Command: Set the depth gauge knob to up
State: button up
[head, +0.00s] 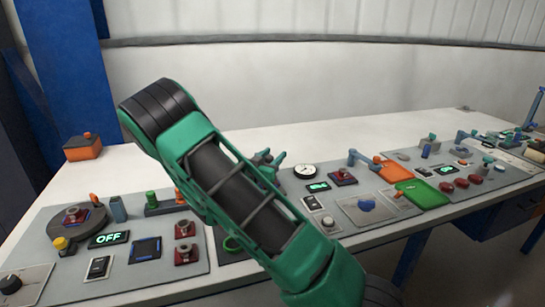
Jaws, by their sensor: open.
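A round white dial gauge (304,171) with a dark rim stands on the middle panel, and a small green-lit display (318,187) is below it. A blue knob (366,205) sits on a light plate to the right of these. A black knob (10,283) with a light mark sits on a plate at the far left front. I cannot read any label, so I cannot tell which is the depth gauge knob. My green and black arm crosses the picture's middle and hides part of the bench. My gripper is not in view.
A white bench (340,138) carries grey panels with switches and fixtures. An OFF display (108,239) and a round turntable (75,218) are on the left panel. Orange (396,171) and green (421,194) trays lie right of centre. The bench's back strip is mostly clear.

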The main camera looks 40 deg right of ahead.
jog(key=shift+w+d, duration=0.2)
jog(key=shift+d, duration=0.15)
jog(key=shift+c, duration=0.3)
grip_shut()
jog(key=shift+w+r, duration=0.1)
jog(key=shift+r, duration=1.1)
jog(key=shift+c, duration=0.6)
grip_release()
jog(key=shift+a, duration=0.1)
jog(key=shift+o, duration=0.9)
